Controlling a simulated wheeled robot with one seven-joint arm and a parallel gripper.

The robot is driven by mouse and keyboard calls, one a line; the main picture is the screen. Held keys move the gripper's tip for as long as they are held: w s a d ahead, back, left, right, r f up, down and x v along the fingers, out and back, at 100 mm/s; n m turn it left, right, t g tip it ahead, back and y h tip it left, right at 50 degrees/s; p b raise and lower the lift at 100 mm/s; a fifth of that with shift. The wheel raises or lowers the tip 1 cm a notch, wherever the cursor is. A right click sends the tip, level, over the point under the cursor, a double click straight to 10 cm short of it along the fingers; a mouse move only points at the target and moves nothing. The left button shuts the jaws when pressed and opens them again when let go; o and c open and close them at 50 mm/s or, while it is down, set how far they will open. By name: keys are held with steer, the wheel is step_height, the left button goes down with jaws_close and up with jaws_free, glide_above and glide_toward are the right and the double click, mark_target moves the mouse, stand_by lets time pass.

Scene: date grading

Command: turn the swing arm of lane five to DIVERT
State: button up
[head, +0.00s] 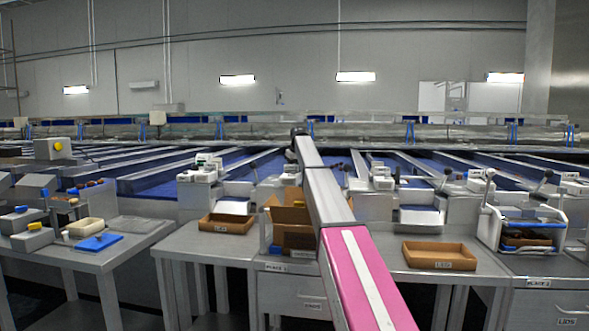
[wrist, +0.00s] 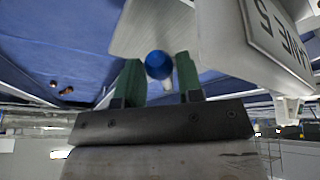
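In the wrist view, the green fingers of my gripper (wrist: 160,72) stand a small gap apart. A round blue knob (wrist: 158,64) fills that gap, with a finger against it on each side. A pale grey plate (wrist: 150,25) lies just beyond the knob; I cannot tell whether it is the swing arm. A box with a sign reading "LANE 5" (wrist: 282,38) stands close on the right, lettering upside down. The DIVERT mark does not show. In the head view my outstretched arm reaches the lanes, and the gripper and knob cannot be made out there.
Blue lane beds with metal dividers (head: 160,172) run across the back. A few dates (wrist: 62,88) lie on the blue surface in the wrist view. On the benches are a brown tray (head: 440,247), an open cardboard box (head: 288,214) and a white carrier (head: 490,225).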

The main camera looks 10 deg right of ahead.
jaws_close()
steer(key=shift+s+a, duration=0.1)
steer(key=a+m, duration=0.1)
steer(key=a+m+h, duration=0.1)
steer(key=m, duration=0.1)
steer(key=shift+s+a, duration=0.15)
steer(key=shift+s, duration=0.05)
steer(key=shift+w+a+m+g+h, duration=0.15)
steer(key=shift+a+m+h, duration=0.35)
steer(key=shift+a+m, duration=0.55)
steer(key=shift+w+a+m+g+h, duration=0.15)
steer(key=shift+a+m+h, duration=0.4)
steer(key=shift+m, duration=0.9)
steer(key=shift+o, duration=2.2)
jaws_free()
steer(key=shift+s+a+r, duration=0.1)
